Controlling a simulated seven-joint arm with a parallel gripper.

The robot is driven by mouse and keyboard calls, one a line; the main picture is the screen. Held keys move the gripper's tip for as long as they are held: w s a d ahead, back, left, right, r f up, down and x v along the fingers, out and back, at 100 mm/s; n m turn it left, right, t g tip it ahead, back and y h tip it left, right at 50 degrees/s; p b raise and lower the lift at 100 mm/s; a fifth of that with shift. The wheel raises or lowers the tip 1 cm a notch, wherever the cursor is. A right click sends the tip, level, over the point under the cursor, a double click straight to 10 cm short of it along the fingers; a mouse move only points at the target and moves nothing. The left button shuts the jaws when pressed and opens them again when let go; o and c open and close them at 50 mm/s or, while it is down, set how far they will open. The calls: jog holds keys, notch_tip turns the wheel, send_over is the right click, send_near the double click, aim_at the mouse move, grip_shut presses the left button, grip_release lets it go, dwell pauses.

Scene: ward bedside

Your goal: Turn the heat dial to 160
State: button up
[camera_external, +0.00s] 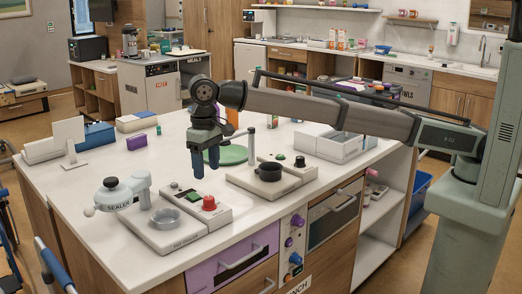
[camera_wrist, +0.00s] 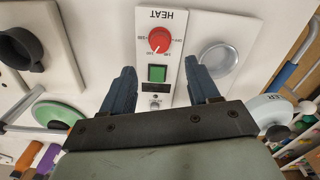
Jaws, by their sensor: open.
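The heat dial is a round red knob (camera_external: 209,203) at the near right end of a grey control panel (camera_external: 190,211) on the white counter. In the wrist view the red dial (camera_wrist: 159,39) shows upside down, below the word HEAT, with small scale marks around it. Its setting is too small to read surely. My gripper (camera_external: 199,172) hangs pointing down above the panel, apart from the dial. In the wrist view my gripper (camera_wrist: 159,66) is open and empty, its fingers either side of the panel. The dial lies just beyond the fingertips; a green button (camera_wrist: 157,73) shows between them.
A black cup-like ring (camera_external: 269,171) on a white base stands right. A green plate (camera_external: 229,155) lies behind my gripper. White trays (camera_external: 338,143) stand farther right.

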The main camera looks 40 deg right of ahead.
jog(key=shift+r, duration=2.25)
